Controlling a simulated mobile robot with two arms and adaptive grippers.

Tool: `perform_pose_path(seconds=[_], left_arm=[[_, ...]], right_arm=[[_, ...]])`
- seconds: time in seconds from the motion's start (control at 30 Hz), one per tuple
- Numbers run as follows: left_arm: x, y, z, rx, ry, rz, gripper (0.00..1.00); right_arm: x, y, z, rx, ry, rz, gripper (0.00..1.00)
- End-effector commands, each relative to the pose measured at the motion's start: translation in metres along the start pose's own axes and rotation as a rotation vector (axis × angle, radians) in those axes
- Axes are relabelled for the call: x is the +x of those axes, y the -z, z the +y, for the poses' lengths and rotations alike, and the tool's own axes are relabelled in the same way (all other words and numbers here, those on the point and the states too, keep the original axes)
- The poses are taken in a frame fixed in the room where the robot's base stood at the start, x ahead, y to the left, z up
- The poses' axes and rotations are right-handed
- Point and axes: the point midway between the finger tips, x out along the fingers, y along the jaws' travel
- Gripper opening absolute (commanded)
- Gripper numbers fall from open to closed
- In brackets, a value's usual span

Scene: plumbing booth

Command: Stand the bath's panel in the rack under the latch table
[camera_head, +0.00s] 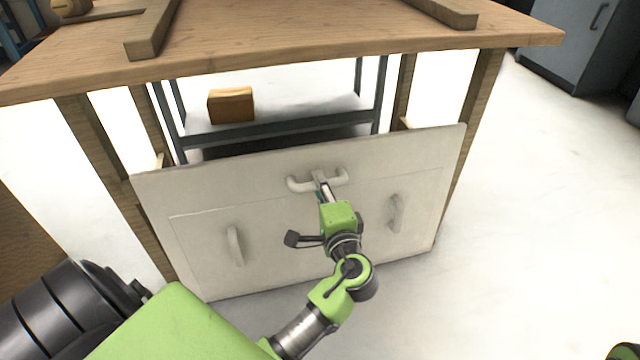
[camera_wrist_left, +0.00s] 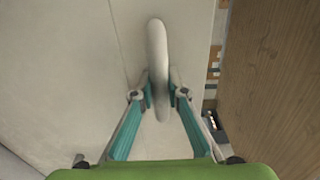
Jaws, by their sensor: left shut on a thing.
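The bath's panel (camera_head: 300,235) is a broad off-white board with a handle at its top middle and one on each side. It stands nearly upright, slightly tilted, at the front of the wooden latch table (camera_head: 300,50), below the tabletop. My left gripper (camera_head: 321,185) is shut on the top handle (camera_head: 301,184). In the left wrist view, the fingers (camera_wrist_left: 160,85) close on both sides of this handle (camera_wrist_left: 157,45). Small pale wooden pieces (camera_head: 163,160) show behind the panel's upper corners; I cannot tell whether they belong to the rack. The panel hides most of the space behind it.
Table legs (camera_head: 478,100) stand near both panel ends. Behind is a blue-grey metal shelf frame (camera_head: 280,132) with an orange-brown box (camera_head: 231,105). Wooden bars (camera_head: 152,30) lie on the tabletop. A grey cabinet (camera_head: 575,40) stands at back right. The right floor is clear.

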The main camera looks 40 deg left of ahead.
Motion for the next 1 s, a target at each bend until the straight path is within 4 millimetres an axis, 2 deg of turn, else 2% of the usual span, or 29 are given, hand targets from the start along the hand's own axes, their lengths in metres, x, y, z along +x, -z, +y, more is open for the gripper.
perform_pose_path(seconds=[0.03,0.27,0.3,0.37,0.77,0.87,1.0], left_arm=[[0.005,-0.001,-0.005,-0.003,0.012,-0.003,0.0],[0.006,-0.001,-0.006,-0.003,0.013,-0.003,0.0],[0.006,-0.002,-0.006,-0.003,0.013,-0.003,0.21],[0.006,-0.001,-0.005,-0.003,0.012,-0.003,0.33],[-0.002,-0.001,0.002,0.001,-0.003,-0.001,0.33],[-0.014,-0.001,0.002,0.0,-0.003,0.0,0.33],[-0.043,0.0,0.002,0.0,-0.002,0.001,0.33]], right_arm=[[0.0,0.0,0.0,0.0,0.0,-0.001,0.28],[0.0,0.0,0.0,0.0,0.0,-0.002,0.28],[0.0,0.0,0.0,0.0,0.0,-0.001,0.28],[0.0,0.0,0.0,0.0,0.001,-0.001,0.28],[0.001,0.001,0.0,-0.002,0.005,0.005,0.28],[0.001,0.001,0.0,-0.002,0.004,0.004,0.28],[0.001,0.001,0.0,-0.001,0.003,0.003,0.28]])
